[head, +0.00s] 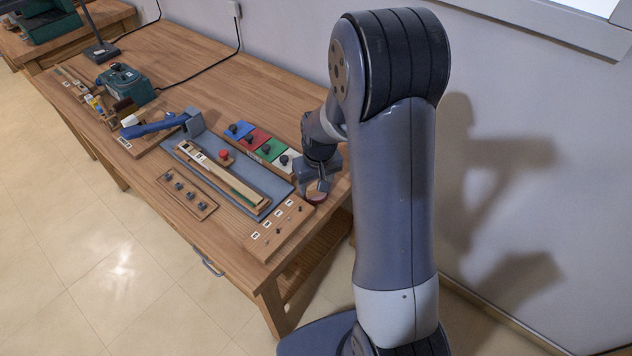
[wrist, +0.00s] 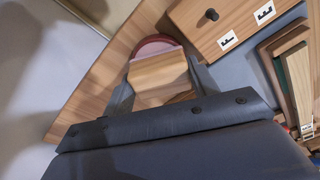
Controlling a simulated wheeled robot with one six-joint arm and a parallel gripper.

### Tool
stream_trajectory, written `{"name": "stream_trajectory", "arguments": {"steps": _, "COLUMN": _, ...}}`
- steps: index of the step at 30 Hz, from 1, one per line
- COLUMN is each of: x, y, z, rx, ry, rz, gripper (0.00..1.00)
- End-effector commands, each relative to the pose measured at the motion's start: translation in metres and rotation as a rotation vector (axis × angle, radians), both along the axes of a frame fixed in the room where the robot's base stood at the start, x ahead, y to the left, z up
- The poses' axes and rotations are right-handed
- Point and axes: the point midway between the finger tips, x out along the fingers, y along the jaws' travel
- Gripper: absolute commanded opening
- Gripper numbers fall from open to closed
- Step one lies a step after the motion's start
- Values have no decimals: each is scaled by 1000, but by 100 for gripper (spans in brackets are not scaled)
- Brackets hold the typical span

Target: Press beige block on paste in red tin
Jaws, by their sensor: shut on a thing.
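My gripper (wrist: 160,76) is shut on the beige block (wrist: 158,80), a wood-grained piece between its two fingers in the wrist view. The red tin (wrist: 155,42) shows as a curved rim just beyond the block's far edge. The block covers most of the tin, so the paste is largely hidden, and I cannot tell whether the block touches it. In the head view my gripper (head: 318,182) is low over the table's near right end, with the red tin (head: 316,197) right below it, mostly hidden.
A wooden board with labels and dark pegs (head: 280,228) lies just left of the tin. Beyond it are a blue-grey tray (head: 205,180) with a wooden key piece, and coloured lids with black knobs (head: 255,140). The table's right edge (wrist: 95,85) is close to the tin.

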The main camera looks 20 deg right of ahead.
Motion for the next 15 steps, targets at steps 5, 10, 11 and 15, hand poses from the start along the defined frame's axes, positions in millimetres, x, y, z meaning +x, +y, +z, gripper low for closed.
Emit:
{"name": "stream_trajectory", "arguments": {"steps": 5, "x": -2, "y": 0, "z": -1, "rx": 0, "ry": 5, "rz": 0, "gripper": 30}}
{"name": "stream_trajectory", "arguments": {"steps": 10, "x": -1, "y": 0, "z": 9, "rx": 0, "ry": 4, "rz": 0, "gripper": 30}}
{"name": "stream_trajectory", "arguments": {"steps": 11, "x": -1, "y": 0, "z": 11, "rx": 0, "ry": 4, "rz": 0, "gripper": 30}}
{"name": "stream_trajectory", "arguments": {"steps": 15, "x": -1, "y": 0, "z": 24, "rx": 0, "ry": 3, "rz": 0, "gripper": 30}}
